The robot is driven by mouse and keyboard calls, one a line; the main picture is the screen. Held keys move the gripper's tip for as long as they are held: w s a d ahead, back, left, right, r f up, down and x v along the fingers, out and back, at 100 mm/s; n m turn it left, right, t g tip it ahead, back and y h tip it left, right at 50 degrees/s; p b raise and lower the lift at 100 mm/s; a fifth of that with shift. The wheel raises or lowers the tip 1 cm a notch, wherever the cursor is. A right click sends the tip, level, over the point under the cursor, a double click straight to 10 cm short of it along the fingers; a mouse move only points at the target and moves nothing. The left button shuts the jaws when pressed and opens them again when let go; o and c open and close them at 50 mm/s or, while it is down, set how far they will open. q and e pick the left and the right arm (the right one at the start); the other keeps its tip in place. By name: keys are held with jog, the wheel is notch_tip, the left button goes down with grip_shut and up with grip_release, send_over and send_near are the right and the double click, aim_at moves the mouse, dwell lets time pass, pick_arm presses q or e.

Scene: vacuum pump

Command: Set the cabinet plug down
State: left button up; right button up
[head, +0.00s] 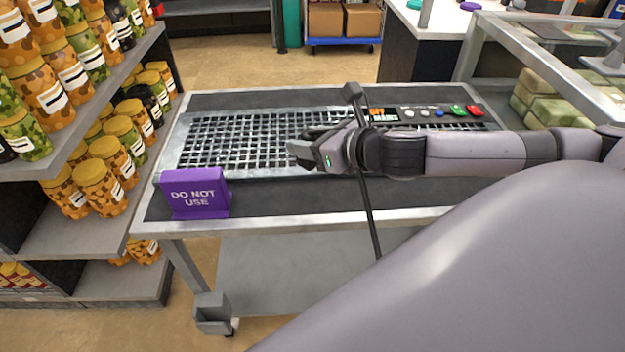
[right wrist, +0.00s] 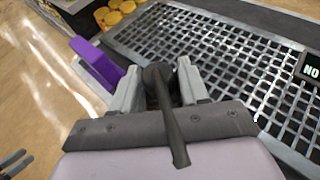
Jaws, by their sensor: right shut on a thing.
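My right gripper (head: 304,152) reaches in from the right, above the metal grate on the table. In the right wrist view its two pale fingers (right wrist: 160,84) are shut on the dark cabinet plug (right wrist: 157,73). A thick black stem or cable (right wrist: 175,125) runs from the plug back over the gripper. In the head view a black cable (head: 370,220) hangs past my wrist and over the table's front edge. The plug is mostly hidden there by the gripper. I cannot tell whether it touches the grate.
The table (head: 290,206) has a dark strip free along its front. A purple DO NOT USE sign (head: 194,193) stands at its front left, left of the gripper. The grate (head: 225,140) fills the middle. A button panel (head: 430,112) lies behind my arm. Shelves of jars (head: 100,185) flank the left.

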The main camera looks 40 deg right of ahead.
notch_tip(320, 180, down, 10)
jog(key=shift+r+b, duration=0.1)
jog(key=shift+b, duration=0.9)
jog(key=shift+f, duration=0.25)
jog(key=o, duration=1.1)
